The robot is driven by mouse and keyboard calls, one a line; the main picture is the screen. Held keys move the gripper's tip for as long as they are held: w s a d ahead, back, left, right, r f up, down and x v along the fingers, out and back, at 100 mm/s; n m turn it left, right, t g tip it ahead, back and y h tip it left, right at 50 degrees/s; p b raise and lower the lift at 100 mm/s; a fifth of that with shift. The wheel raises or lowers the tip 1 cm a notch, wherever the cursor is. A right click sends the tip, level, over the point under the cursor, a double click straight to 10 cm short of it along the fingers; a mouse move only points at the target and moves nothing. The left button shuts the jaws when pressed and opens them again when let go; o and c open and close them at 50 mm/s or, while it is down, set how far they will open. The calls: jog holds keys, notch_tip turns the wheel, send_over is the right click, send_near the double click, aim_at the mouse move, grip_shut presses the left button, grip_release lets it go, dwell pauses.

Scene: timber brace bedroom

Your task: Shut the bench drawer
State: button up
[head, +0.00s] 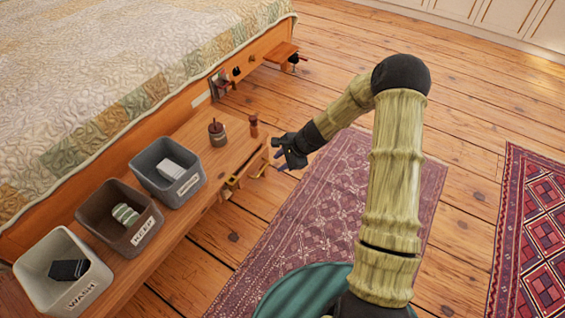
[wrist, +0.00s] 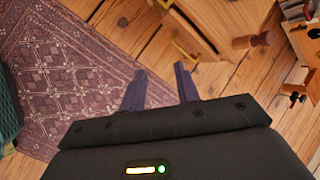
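The wooden bench (head: 185,222) runs along the foot of the bed. At its right end the bench drawer (head: 252,168) appears to stand partly out from under the top, with brass-coloured handles at its front; exactly how far out is hard to tell. My gripper (head: 286,160) is just to the right of the drawer front, above the floor, and seems apart from it. In the wrist view my gripper (wrist: 160,88) has its two dark fingers spread with nothing between them. The bench end and a brass handle (wrist: 186,52) show beyond the fingertips.
On the bench stand three bins: grey (head: 167,172), brown (head: 118,218) and pale (head: 62,270). A lidded jar (head: 217,134) and a wooden peg-like piece (head: 254,126) stand near its right end. A patterned rug (head: 330,200) lies on the clear floor to the right.

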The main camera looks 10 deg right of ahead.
jog(key=s+d+r+n+h, duration=0.2)
jog(key=s+r+n, duration=0.5)
jog(key=s, duration=0.5)
jog(key=s+d+r+n+h, duration=0.3)
jog(key=s+r+n, duration=0.5)
jog(key=s+r, duration=0.4)
jog(key=shift+d+r+g, duration=0.25)
jog(key=shift+d+g, duration=0.05)
jog(key=shift+d, duration=0.4)
jog(key=shift+s, duration=0.2)
